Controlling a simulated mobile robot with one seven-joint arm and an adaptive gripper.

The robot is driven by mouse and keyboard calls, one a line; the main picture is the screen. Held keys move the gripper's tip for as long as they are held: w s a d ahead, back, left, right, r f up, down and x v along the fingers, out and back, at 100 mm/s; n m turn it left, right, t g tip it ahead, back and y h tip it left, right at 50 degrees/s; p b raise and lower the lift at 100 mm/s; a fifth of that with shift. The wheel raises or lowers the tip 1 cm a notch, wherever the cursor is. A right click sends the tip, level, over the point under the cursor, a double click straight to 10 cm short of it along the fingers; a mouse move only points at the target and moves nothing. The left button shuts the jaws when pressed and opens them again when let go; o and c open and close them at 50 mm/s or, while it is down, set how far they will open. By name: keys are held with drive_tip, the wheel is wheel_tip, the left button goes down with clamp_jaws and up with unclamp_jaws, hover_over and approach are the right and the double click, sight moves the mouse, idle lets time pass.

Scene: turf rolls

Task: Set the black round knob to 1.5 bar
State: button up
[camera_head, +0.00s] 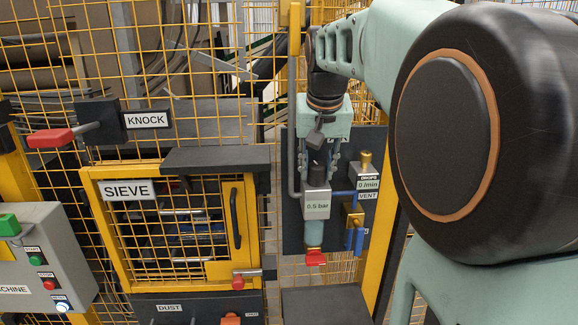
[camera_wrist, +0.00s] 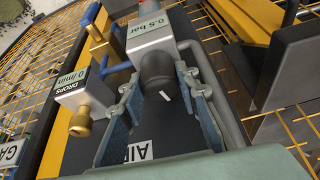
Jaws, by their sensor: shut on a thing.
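The black round knob (camera_wrist: 157,67) sits on the grey regulator block (camera_wrist: 150,40), whose label reads 0.5 bar. The knob also shows in the head view (camera_head: 316,170), above the block (camera_head: 317,204). My gripper (camera_wrist: 160,88) points down over it, with a finger on each side, shut on the knob. It also shows in the head view (camera_head: 315,178). A short white mark is on the knob's end, between the fingers. The fingers hide parts of the knob's sides.
Beside the block are a brass drops knob (camera_wrist: 80,122) reading 0 /min and a blue vent handle (camera_head: 354,239). Yellow mesh and the sieve door (camera_head: 258,225) are at left.

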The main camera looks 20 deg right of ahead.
drive_tip(key=shift+m+h, duration=0.5)
drive_tip(key=shift+m, duration=0.7)
drive_tip(key=o, duration=0.9)
